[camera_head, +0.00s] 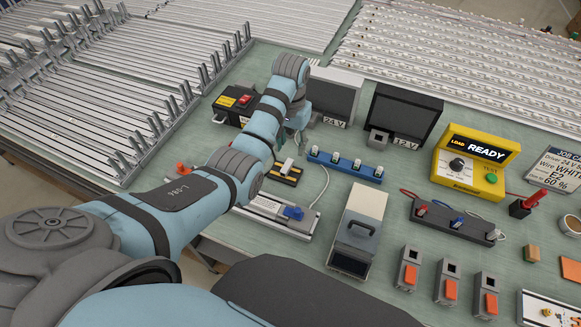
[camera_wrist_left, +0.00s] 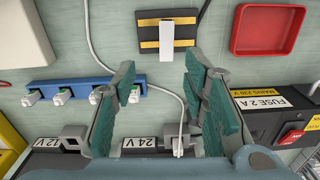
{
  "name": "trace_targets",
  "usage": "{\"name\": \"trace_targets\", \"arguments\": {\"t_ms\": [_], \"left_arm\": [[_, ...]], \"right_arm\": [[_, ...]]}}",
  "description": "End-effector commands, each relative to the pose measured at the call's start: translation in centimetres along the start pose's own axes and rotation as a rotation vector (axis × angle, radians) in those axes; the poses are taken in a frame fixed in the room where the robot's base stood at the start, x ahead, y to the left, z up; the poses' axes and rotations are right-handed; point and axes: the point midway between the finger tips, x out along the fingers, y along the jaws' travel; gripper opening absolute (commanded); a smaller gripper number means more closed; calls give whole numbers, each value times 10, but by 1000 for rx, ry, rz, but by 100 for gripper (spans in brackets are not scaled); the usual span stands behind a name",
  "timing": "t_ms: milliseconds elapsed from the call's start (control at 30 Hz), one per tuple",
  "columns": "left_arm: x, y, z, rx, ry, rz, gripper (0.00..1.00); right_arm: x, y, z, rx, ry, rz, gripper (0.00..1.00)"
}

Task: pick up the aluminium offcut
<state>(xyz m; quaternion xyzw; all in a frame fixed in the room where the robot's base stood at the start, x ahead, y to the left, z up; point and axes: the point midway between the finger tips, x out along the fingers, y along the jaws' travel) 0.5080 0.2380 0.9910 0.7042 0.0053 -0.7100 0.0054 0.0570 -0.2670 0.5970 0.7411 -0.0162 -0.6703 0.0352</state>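A short pale bar, which looks like the aluminium offcut (camera_head: 287,166), lies across a black pad with yellow stripes (camera_head: 295,179). In the left wrist view the bar (camera_wrist_left: 173,38) is at the top, beyond the fingertips and apart from them. My left gripper (camera_wrist_left: 160,95) is open, with nothing held between its fingers. A thin white cable runs across the bench behind the gap. In the head view the arm partly hides this gripper (camera_head: 297,133). My right gripper is in neither view.
A blue strip with white connectors (camera_head: 344,165) is right of the pad. The 24 V unit (camera_head: 334,92) and black fuse box (camera_head: 237,103) stand behind. A red tray (camera_wrist_left: 270,38) shows in the wrist view. Bare green bench lies between these things.

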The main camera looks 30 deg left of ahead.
Motion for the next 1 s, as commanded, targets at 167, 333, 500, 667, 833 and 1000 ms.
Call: {"name": "trace_targets", "arguments": {"t_ms": [167,333,500,667,833,1000], "left_arm": [[32,-1,-2,-2,2,-1,40],[58,-5,-1,-1,0,-1,40],[87,-6,-2,2,2,0,40],[88,-6,-2,3,5,-1,40],[87,-6,-2,3,4,-1,22],[87,-6,-2,3,4,-1,0]], "right_arm": [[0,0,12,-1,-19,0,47],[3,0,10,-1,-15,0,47],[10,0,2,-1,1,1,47],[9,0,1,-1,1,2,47],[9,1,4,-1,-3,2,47],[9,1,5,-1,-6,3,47]]}}
